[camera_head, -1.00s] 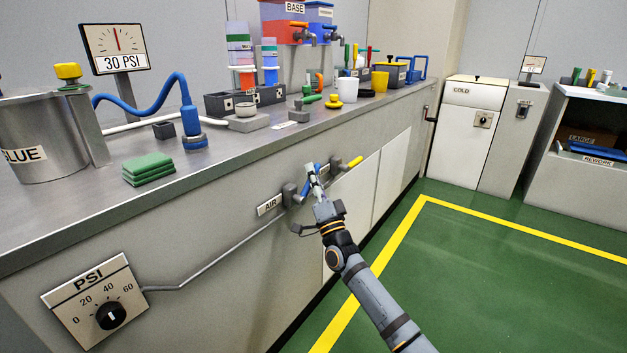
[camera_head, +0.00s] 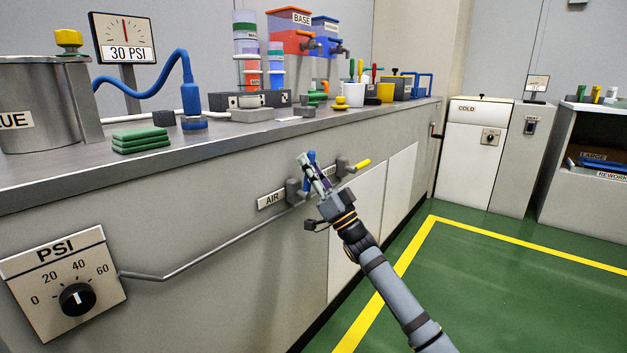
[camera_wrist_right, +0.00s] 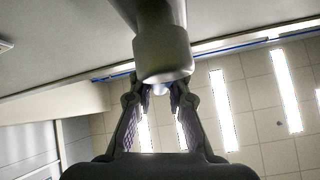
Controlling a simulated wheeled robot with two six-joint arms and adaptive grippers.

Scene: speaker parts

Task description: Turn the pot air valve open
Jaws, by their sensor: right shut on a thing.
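The air valve (camera_head: 293,190) sticks out of the bench front beside the AIR label (camera_head: 271,199). Its blue handle (camera_head: 311,157) points mostly upward, partly hidden by my gripper. My right gripper (camera_head: 306,163) reaches up to the valve from the lower right and is shut on the blue handle. In the right wrist view the fingers (camera_wrist_right: 160,95) stand on both sides of a small pale-blue part below a grey cylinder (camera_wrist_right: 162,55). The pot (camera_head: 40,105) stands on the bench at the left. My left gripper is not in view.
A second valve with a yellow handle (camera_head: 362,165) sits just right of the air valve. A PSI dial (camera_head: 78,298) is on the bench front at lower left. The gauge sign (camera_head: 124,40) reads 30 PSI. The green floor (camera_head: 500,285) at right is clear.

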